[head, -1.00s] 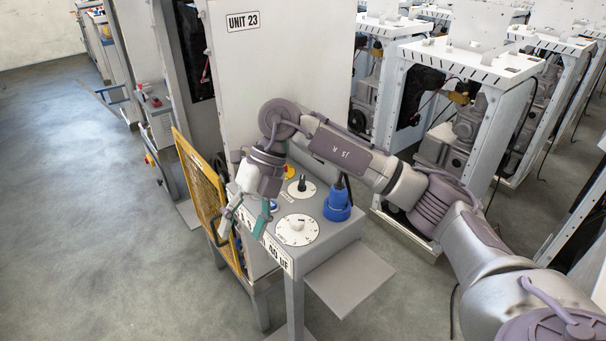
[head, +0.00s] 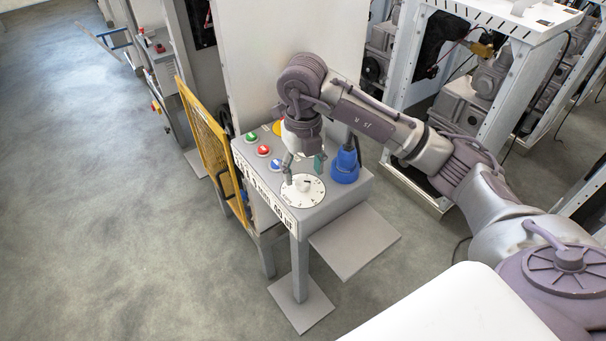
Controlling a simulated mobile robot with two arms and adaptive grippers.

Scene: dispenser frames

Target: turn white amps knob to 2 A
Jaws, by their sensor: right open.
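The white amps knob (head: 303,183) stands in the middle of a round white dial (head: 301,197) with dark markings, near the front corner of the grey control panel (head: 325,204). The markings are too small to read for the knob's setting. My right gripper (head: 304,172) points down just above the far part of the dial, with its fingers apart on either side of the knob. I cannot tell whether a finger touches the knob. My left gripper is not in view.
A blue plug-like part (head: 345,165) stands on the panel right of the dial, close to my gripper. Green, red and blue buttons (head: 263,151) line the panel's left side. A yellow mesh guard (head: 206,145) stands left. A grey plate (head: 354,240) juts out below.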

